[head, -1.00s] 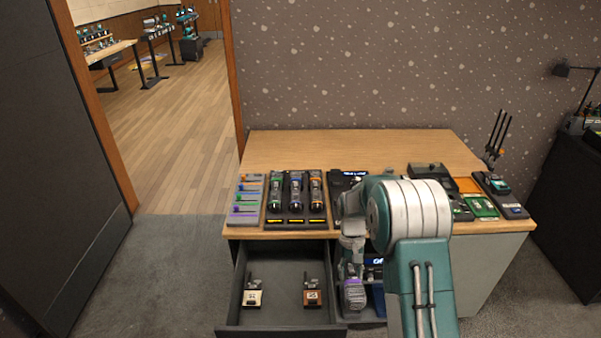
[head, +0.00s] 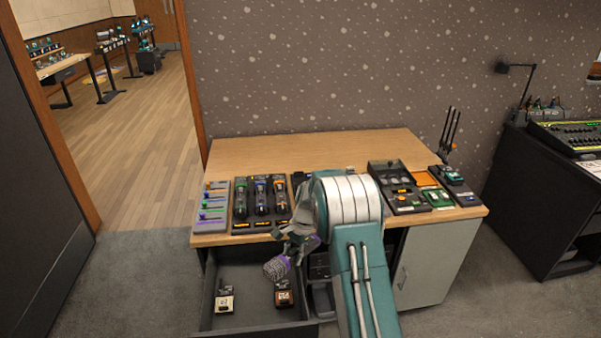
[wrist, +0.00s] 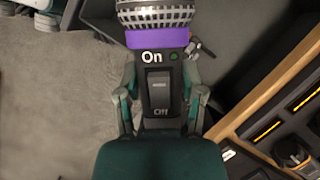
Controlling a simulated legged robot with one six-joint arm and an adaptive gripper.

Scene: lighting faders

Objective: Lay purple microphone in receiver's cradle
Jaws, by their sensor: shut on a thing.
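The purple microphone (head: 277,266) has a grey mesh head and a purple band, and hangs tilted over the open drawer in the head view. My gripper (head: 296,240) is shut on it. A dark rack (head: 262,226) on the desk holds several microphones with green, blue and orange bands. My arm hides the desk right of that rack, so I cannot see a receiver with a free cradle.
The drawer (head: 252,328) stands open with two small tagged devices inside. A dark case (head: 411,202) and a green tray (head: 439,197) are at the right. The desk's back (head: 290,150) is clear.

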